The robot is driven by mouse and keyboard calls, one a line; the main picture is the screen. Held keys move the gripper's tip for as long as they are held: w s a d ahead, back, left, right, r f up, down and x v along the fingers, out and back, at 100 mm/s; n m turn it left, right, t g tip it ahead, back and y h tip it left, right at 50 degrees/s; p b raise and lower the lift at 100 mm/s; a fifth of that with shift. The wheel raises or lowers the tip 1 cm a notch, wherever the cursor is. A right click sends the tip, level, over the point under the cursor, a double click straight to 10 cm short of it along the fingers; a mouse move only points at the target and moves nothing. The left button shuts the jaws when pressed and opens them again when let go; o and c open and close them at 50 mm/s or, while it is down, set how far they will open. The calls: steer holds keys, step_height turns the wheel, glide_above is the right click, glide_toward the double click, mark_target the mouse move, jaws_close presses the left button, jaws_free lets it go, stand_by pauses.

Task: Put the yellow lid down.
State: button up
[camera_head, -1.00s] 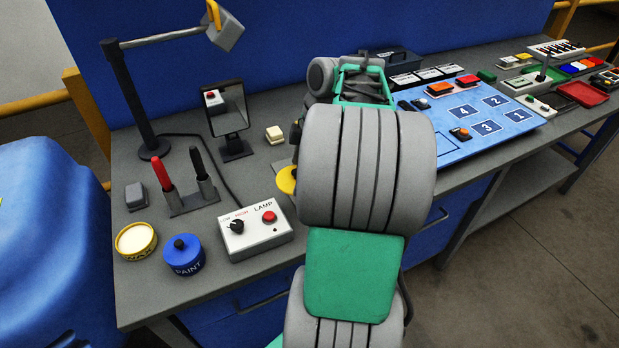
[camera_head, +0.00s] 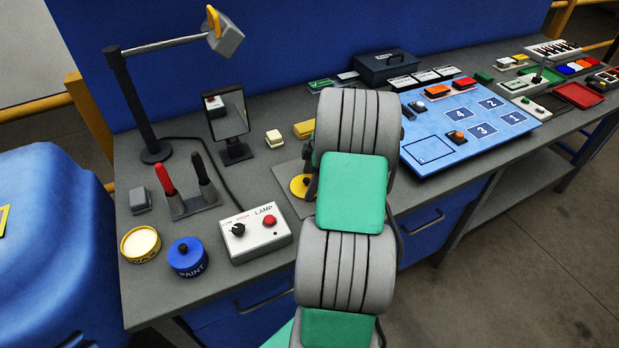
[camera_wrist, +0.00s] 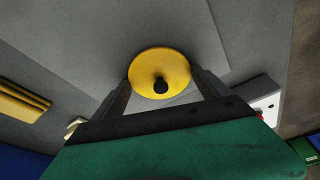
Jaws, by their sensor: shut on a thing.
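The yellow lid (camera_head: 298,188) is a round disc with a dark knob. In the head view it is low over the worktop, right of the lamp control box, partly hidden by my arm. In the wrist view the lid (camera_wrist: 150,62) lies between the two fingers of my gripper (camera_wrist: 163,82), which is shut on it. Whether its underside touches the surface cannot be told. In the head view my gripper (camera_head: 309,184) is mostly behind my arm. An open yellow tin (camera_head: 140,244) with pale contents stands at the bench's front left.
A blue paint pot (camera_head: 187,258) and the lamp control box (camera_head: 255,233) stand left of the lid. A thin grey plate (camera_head: 285,203) lies beneath it. A yellow block (camera_head: 304,129) and a mirror stand (camera_head: 229,116) are behind. The blue numbered board (camera_head: 470,125) is to the right.

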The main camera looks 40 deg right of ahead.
steer(key=o, duration=1.1)
steer(key=shift+f, duration=0.1)
steer(key=v, duration=1.2)
steer(key=w+a+r+m, duration=0.1)
steer(key=w+a+r, duration=0.1)
steer(key=a, duration=0.3)
steer(key=w+a+r+m, duration=0.1)
steer(key=a+r, duration=0.1)
steer(key=a, duration=0.3)
steer(key=a+m+h, duration=0.1)
steer(key=a+m, duration=0.1)
steer(key=a, duration=0.7)
steer(key=s+a+m, duration=0.2)
steer(key=s+a, duration=0.1)
steer(key=a, duration=0.2)
steer(key=s+a+f+m+t+h, duration=0.1)
steer(key=s+a+m, duration=0.1)
steer(key=s+a, duration=0.2)
steer(key=s+a+f+m+t, duration=0.1)
steer(key=s+a+m, duration=0.1)
steer(key=s+a, duration=0.2)
steer(key=shift+a, duration=1.05)
